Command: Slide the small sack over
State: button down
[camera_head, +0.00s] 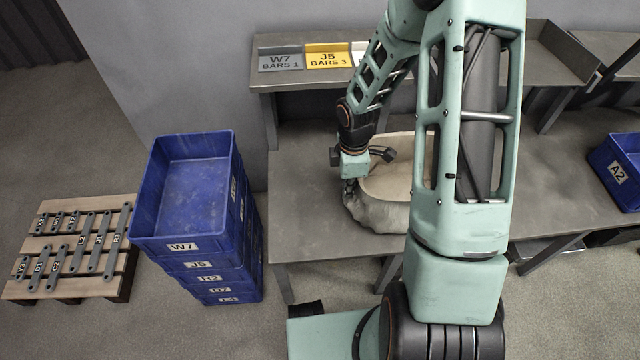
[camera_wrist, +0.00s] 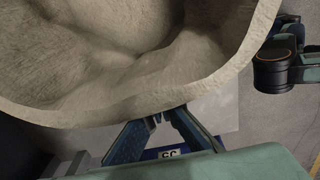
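The small sack (camera_head: 375,212) is a pale beige, open-topped sack with a rounded, lumpy side. It stands upright on the grey metal table, partly hidden behind my arm in the head view. Its rim and hollow inside fill the top of the wrist view (camera_wrist: 120,85). My gripper (camera_head: 350,186) points down at the sack's left edge. In the wrist view, the two dark fingers of my gripper (camera_wrist: 166,115) lean toward each other and meet the sack's near rim. Their tips are hidden there, so I cannot tell whether they pinch it.
The grey table (camera_head: 310,180) is bare left of the sack. A shelf (camera_head: 400,78) behind carries grey and yellow label plates (camera_head: 328,56). Stacked blue crates (camera_head: 190,243) stand left, beside a pallet (camera_head: 70,290) with metal brackets. Another blue bin (camera_head: 615,172) sits at right.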

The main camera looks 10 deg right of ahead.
jog(key=d+p, duration=0.3)
jog(key=d, duration=0.7)
jog(key=d+p, duration=0.3)
jog(key=d, duration=0.7)
jog(key=s+d+p, duration=0.1)
jog(key=d+p, duration=0.2)
jog(key=d, duration=0.7)
